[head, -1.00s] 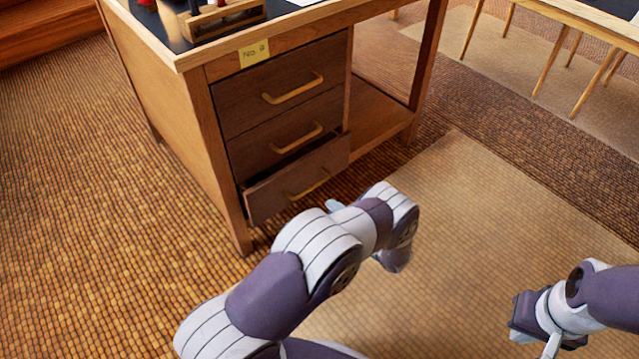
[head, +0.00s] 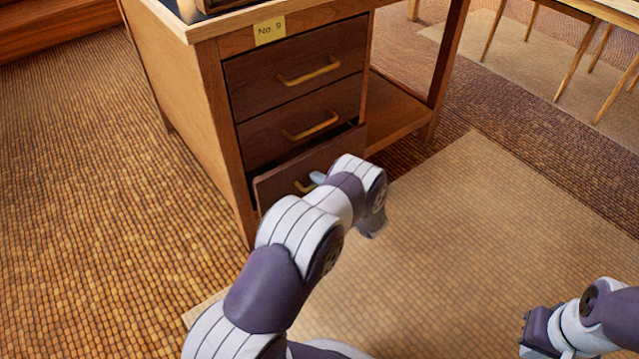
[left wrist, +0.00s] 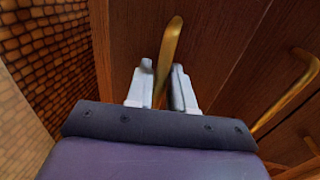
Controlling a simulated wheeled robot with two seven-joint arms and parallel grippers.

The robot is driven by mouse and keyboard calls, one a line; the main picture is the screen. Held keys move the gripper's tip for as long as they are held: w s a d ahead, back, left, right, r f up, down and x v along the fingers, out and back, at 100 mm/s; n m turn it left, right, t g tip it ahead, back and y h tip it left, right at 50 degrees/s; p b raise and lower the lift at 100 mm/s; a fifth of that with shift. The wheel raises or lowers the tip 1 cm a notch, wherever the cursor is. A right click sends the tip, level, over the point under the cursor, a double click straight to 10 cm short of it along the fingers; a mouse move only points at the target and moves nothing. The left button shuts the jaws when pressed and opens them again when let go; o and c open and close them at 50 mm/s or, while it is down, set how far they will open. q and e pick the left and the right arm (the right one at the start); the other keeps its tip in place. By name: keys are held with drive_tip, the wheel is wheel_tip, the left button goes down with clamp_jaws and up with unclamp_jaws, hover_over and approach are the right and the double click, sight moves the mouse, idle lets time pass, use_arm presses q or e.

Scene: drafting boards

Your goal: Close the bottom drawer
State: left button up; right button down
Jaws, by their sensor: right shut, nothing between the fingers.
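The bottom drawer (head: 275,185) of the wooden desk is partly pulled out, with a dark gap above its front. Its brass handle (head: 304,186) is partly hidden by my left arm. My left gripper (head: 318,178) is at the drawer front by that handle. In the left wrist view my left gripper (left wrist: 163,85) is open, its two pale fingers apart, and the brass handle (left wrist: 174,40) runs between or just beyond them; I cannot tell whether they touch. My right gripper (head: 528,335) is low at the right, away from the desk, shut and empty.
The top drawer (head: 295,70) and middle drawer (head: 300,122) are shut. A yellow "No. 9" label (head: 269,31) is above them. The desk's open lower shelf (head: 395,115) is to the right. A pale rug (head: 450,230) lies clear in front; another table's legs (head: 575,60) stand behind.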

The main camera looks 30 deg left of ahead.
use_arm(q)
clamp_jaws()
drive_tip(key=x, duration=0.2)
drive_tip(key=r+b+x, duration=0.1)
drive_tip(key=x, duration=0.1)
drive_tip(key=shift+w+a, duration=0.1)
drive_tip(key=shift+a, duration=0.1)
drive_tip(key=shift+r, duration=0.1)
drive_tip(key=shift+o, duration=1.9)
unclamp_jaws()
drive_tip(key=shift+a, duration=0.1)
drive_tip(key=p+v, duration=0.5)
drive_tip(key=v, duration=0.1)
drive_tip(key=p, duration=0.2)
approach(310, 172)
drive_tip(key=shift+s+d+f, duration=0.15)
drive_tip(key=shift+d+f, duration=0.05)
drive_tip(key=shift+d, duration=0.3)
drive_tip(key=shift+s+d+f, duration=0.15)
drive_tip(key=shift+d+f, duration=0.05)
drive_tip(key=shift+d, duration=0.3)
